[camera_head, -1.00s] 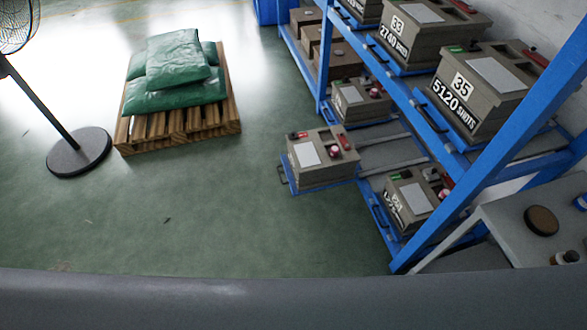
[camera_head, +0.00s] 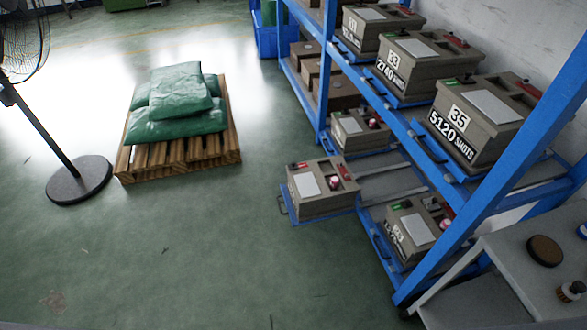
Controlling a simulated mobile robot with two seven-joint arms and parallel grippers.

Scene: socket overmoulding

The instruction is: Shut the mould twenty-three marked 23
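A grey-brown mould (camera_head: 409,233) sits on the low shelf at the right. Its front number is small and seems to read 23, but I cannot be sure. Another grey-brown mould (camera_head: 321,188) stands out from the rack on a blue pull-out tray (camera_head: 306,219), with a pale plate and a pink-red part on top. I cannot read a number on it. Neither of my grippers is in view.
The blue rack (camera_head: 487,210) holds more moulds, including a mould marked 35 (camera_head: 472,120) and a mould marked 33 (camera_head: 412,68). A pallet with green sacks (camera_head: 178,100), a fan (camera_head: 78,180) and a grey table (camera_head: 515,260) stand around open green floor.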

